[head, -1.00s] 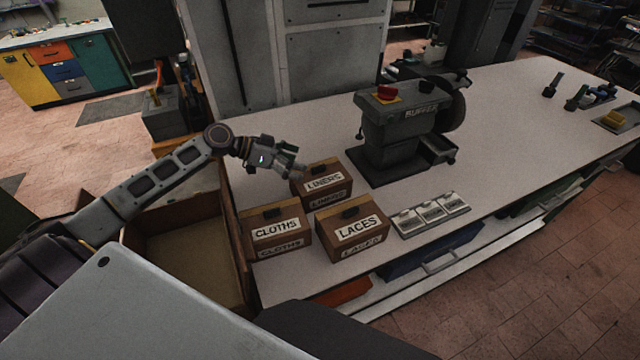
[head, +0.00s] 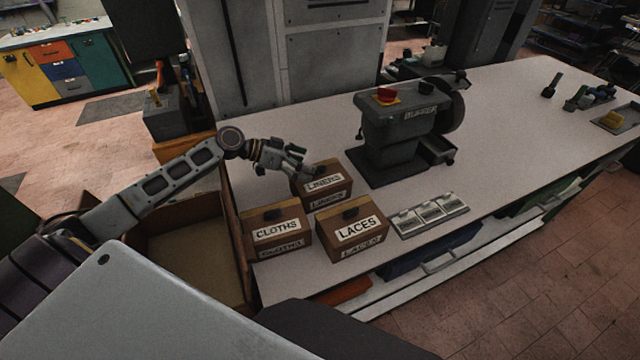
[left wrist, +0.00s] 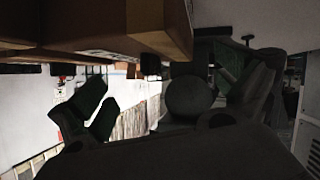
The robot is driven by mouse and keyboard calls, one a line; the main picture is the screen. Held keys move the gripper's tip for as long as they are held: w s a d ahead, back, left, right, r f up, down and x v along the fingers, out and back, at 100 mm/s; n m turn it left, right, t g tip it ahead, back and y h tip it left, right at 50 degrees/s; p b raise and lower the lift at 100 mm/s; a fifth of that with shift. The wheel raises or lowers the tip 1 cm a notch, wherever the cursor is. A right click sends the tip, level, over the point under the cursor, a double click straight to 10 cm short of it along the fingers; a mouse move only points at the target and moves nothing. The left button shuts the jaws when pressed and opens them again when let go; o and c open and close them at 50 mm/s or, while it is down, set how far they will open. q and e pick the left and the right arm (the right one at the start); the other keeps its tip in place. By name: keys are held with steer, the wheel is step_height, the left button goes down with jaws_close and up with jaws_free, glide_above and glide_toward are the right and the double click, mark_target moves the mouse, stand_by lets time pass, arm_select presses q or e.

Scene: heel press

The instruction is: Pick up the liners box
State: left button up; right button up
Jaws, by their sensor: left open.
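The liners box (head: 333,194) is a brown wooden box with a dark knob on top and white LINERS labels. It stands on the white bench behind the laces box. My left gripper (head: 304,160) is open and empty at the back left edge of the liners box, partly in front of its top. I cannot tell whether it touches the box. My right gripper is not in view.
The cloths box (head: 262,245) and laces box (head: 348,248) stand close in front. A buffer machine (head: 395,135) is to the right, with a tray of small lidded compartments (head: 430,214) nearer the front edge. An open wooden bin (head: 190,200) lies left of the bench.

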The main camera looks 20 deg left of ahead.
mark_target(331, 184)
arm_select(q)
steer(key=shift+p+x, duration=0.45)
steer(key=shift+x, duration=0.95)
steer(key=shift+c, duration=0.9)
steer(key=c, duration=0.9)
steer(key=shift+f, duration=0.1)
jaws_close()
steer(key=shift+s, duration=0.1)
